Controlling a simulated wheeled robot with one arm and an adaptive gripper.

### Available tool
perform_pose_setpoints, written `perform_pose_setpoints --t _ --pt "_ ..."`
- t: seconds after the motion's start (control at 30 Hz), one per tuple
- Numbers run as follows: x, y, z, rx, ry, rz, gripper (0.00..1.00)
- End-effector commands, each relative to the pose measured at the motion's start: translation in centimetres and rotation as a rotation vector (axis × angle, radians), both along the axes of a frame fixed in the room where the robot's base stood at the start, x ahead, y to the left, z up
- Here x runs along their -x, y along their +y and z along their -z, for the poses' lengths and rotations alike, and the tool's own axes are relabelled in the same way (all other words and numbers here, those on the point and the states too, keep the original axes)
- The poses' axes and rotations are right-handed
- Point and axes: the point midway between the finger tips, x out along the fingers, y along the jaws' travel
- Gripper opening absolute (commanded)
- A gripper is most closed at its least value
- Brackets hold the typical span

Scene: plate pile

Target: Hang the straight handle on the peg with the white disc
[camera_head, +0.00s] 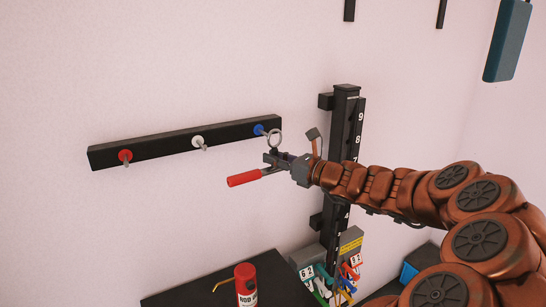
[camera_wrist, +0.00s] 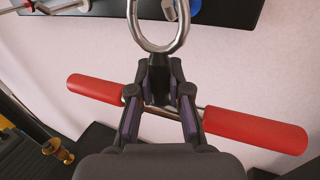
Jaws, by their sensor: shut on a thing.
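The straight handle has red grips (camera_head: 244,179) on a bar and a metal ring (camera_head: 275,138) standing up from its middle. My gripper (camera_head: 275,160) is shut on its middle; the wrist view shows a red grip (camera_wrist: 255,130) on each side of the fingers (camera_wrist: 159,95) and the ring (camera_wrist: 158,40) beyond them. The peg with the white disc (camera_head: 198,141) is bare, at the middle of the black rail, left of the ring. The ring is close to the blue-disc peg (camera_head: 259,130); the wrist view shows them overlapping, and I cannot tell their gap in depth.
The black rail (camera_head: 225,134) also carries a red-disc peg (camera_head: 125,156) at its left. A black numbered post (camera_head: 345,120) stands behind my arm. Below are a red canister (camera_head: 246,285) on a dark surface and a rack of coloured tools (camera_head: 335,280).

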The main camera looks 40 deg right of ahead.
Motion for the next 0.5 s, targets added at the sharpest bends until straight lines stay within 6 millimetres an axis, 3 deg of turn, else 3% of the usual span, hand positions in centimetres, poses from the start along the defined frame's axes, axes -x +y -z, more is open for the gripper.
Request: perform_pose_setpoints --t 0.5 --pt "2.0 0.2 -0.1 -0.003 -0.001 0.000 0.00"
